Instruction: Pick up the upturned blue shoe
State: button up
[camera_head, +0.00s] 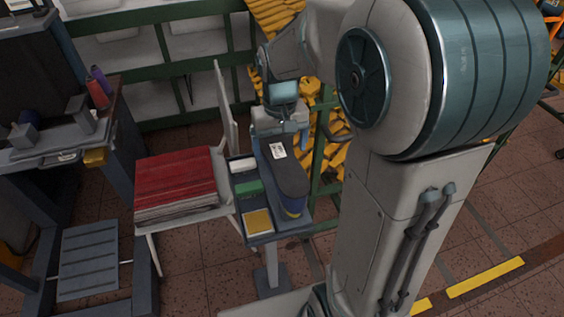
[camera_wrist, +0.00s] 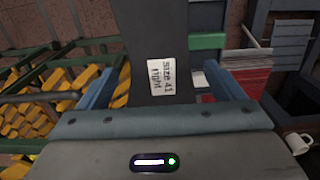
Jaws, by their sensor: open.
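The upturned blue shoe (camera_head: 288,180) rests on a small stand in the head view, its dark sole facing up. A blue part with a yellowish edge shows at its near end. In the wrist view the dark sole (camera_wrist: 150,30) bears a white label (camera_wrist: 168,78) reading "Size 41 right". My gripper (camera_head: 280,128) is at the far end of the shoe. In the wrist view my gripper (camera_wrist: 163,66) is open, with one blue finger on each side of the sole. I cannot tell whether the fingers touch it.
The small stand (camera_head: 250,240) also holds a green box (camera_head: 248,188) and a yellow pad (camera_head: 257,222) beside the shoe. A red stack (camera_head: 175,178) lies to the left. Green racks with yellow pieces (camera_head: 328,150) stand behind. A white cup (camera_wrist: 298,143) shows in the wrist view.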

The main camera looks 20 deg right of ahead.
aim_at(281, 154)
notch_tip(281, 154, down, 4)
jog(key=shift+r, duration=0.2)
jog(key=shift+c, duration=0.3)
jog(key=c, duration=1.5)
jog(key=shift+r, duration=0.1)
jog(key=shift+c, duration=0.3)
jog(key=shift+r, duration=0.15)
